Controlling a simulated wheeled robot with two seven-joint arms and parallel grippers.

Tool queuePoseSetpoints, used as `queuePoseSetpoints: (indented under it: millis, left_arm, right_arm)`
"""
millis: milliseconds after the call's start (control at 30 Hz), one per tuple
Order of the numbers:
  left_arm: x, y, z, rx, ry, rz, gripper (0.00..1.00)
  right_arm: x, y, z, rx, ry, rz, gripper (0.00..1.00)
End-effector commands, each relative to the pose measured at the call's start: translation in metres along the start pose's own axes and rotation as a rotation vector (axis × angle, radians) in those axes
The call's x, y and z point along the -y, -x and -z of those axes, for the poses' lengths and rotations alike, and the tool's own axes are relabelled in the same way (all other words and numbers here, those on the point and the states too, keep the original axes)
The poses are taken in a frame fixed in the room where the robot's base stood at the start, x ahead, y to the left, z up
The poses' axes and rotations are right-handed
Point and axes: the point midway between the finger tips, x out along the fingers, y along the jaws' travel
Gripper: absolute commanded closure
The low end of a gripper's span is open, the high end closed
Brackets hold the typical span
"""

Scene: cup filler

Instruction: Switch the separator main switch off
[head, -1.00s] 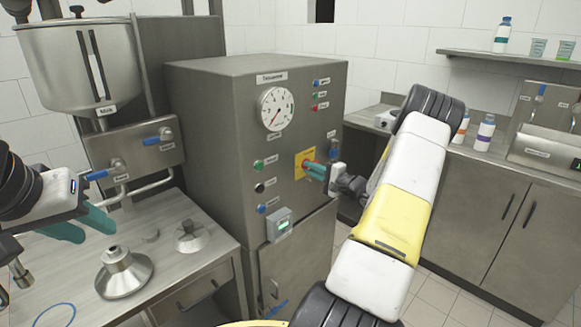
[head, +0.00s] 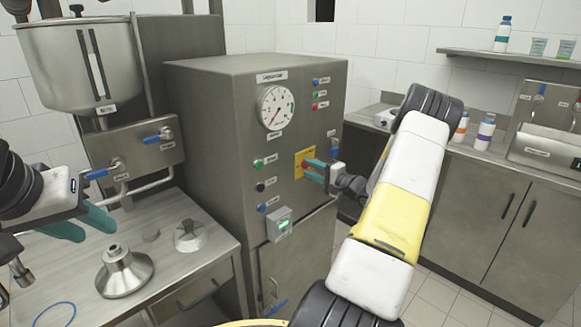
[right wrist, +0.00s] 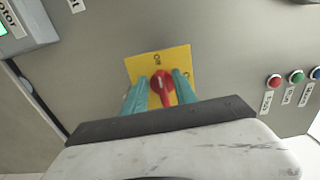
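The separator main switch is a red handle (right wrist: 161,87) on a yellow plate (right wrist: 178,58); the plate also shows on the grey cabinet's front in the head view (head: 299,170). My right gripper (right wrist: 160,92) is at the switch, with one teal finger on each side of the red handle. The fingers are apart, with a visible gap on the left of the handle; contact on the right side cannot be told. My left gripper (head: 85,226) is open and empty, over the steel table at the left.
The grey separator cabinet (head: 225,130) carries a pressure gauge (head: 276,108), several coloured buttons and a lit motor display (head: 280,226). A milk tank (head: 80,65) and blue-handled valves stand left. Metal cone parts (head: 124,272) lie on the table. Bottles stand on the right counter.

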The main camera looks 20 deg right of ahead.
Motion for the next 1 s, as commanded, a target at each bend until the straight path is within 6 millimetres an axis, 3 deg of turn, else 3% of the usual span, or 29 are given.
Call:
queuePoseSetpoints:
  millis: [267, 700, 1000]
  left_arm:
    - [0.0, 0.0, 0.0, 0.0, 0.0, 0.0, 0.64]
    - [0.0, 0.0, 0.0, 0.0, 0.0, 0.0, 0.64]
    - [0.0, 0.0, 0.0, 0.0, 0.0, 0.0, 0.64]
  right_arm:
    - [0.001, 0.005, 0.001, -0.001, 0.0, 0.001, 0.66]
    - [0.0, 0.071, 0.001, -0.002, -0.001, 0.001, 0.66]
    - [0.0, 0.078, 0.0, 0.0, 0.0, 0.0, 0.66]
